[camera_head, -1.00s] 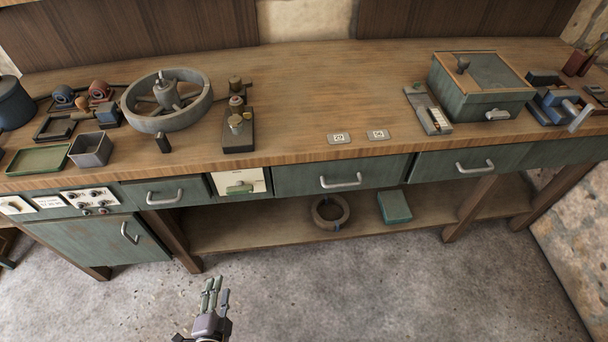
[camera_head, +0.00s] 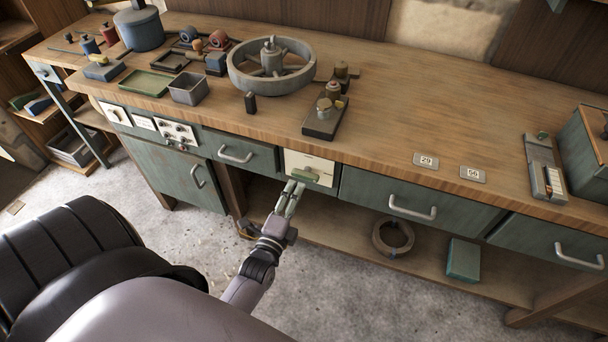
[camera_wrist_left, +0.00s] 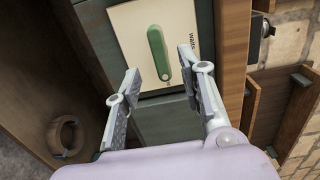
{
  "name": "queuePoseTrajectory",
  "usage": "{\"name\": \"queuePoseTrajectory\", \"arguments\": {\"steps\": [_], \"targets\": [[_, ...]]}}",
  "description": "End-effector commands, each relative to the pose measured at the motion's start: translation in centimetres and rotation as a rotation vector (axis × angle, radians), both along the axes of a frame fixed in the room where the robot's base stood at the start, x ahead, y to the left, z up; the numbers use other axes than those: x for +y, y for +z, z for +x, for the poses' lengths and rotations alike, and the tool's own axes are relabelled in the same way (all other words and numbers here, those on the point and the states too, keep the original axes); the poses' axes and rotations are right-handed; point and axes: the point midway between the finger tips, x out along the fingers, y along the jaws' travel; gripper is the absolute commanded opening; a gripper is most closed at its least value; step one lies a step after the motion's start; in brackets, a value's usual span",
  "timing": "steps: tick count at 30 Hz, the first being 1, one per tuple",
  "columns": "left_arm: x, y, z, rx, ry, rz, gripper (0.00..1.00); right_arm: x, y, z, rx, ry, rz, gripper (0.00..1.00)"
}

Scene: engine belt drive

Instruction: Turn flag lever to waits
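The green flag lever (camera_head: 306,174) sits on a cream panel (camera_head: 312,161) set into the bench front, between two drawers. In the left wrist view the lever (camera_wrist_left: 157,52) lies lengthwise up the picture, and the panel (camera_wrist_left: 128,22) has small dark lettering at its right edge, seemingly "Waits". My left gripper (camera_head: 291,192) is just in front of the panel. In the left wrist view its fingers (camera_wrist_left: 160,68) are apart, one on each side of the lever's lower end; contact is not clear. My right gripper is not in view.
Drawer handles (camera_head: 412,212) stick out to the right, and another handle (camera_head: 235,156) to the left. A panel with several knobs (camera_head: 178,133) is further left. The flywheel (camera_head: 240,81) stands on the bench top above. A ring (camera_head: 381,246) and a teal box (camera_head: 463,259) lie on the lower shelf.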

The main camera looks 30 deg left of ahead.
Motion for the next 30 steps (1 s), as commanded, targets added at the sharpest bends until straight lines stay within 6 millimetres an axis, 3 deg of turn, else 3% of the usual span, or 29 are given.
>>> {"name": "queuePoseTrajectory", "arguments": {"steps": [6,12,23,30], "targets": [[1.1,-0.3,4.3,-0.002,0.000,-0.001,0.37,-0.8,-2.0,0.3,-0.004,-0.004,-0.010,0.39],[1.6,-0.2,6.3,0.000,0.000,-0.001,0.37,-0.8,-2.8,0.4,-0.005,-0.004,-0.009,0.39],[1.7,0.0,6.8,0.002,0.000,0.000,0.37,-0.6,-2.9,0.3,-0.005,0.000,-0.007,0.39],[1.7,-0.1,6.8,0.002,0.000,-0.001,0.21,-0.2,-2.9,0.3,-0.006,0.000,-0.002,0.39]]}}
